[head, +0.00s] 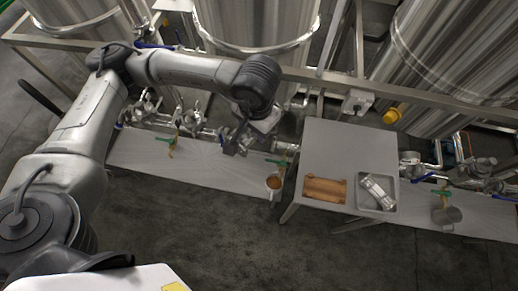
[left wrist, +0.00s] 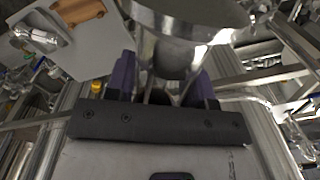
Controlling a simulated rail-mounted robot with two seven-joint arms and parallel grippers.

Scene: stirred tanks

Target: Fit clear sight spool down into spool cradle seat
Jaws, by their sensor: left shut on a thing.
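My left gripper (head: 236,146) is over the low bench at the pipework, left of the grey table. In the left wrist view its purple-sided fingers (left wrist: 162,85) are shut on a shiny, flanged, round piece (left wrist: 185,22). The piece looks like a spool; I cannot tell whether its body is clear. A second spool with bright end flanges and a pale middle (head: 377,191) lies in a grey tray; it also shows in the left wrist view (left wrist: 36,37). A brown block (head: 325,190), possibly the spool cradle, lies left of the tray. My right gripper is out of view.
The grey table (head: 345,150) is bare at its back. A cup with brown contents (head: 273,183) is at the low bench's front edge (head: 215,175). Pipes and green-handled valves (head: 165,140) run behind the bench, below large steel tanks (head: 255,22).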

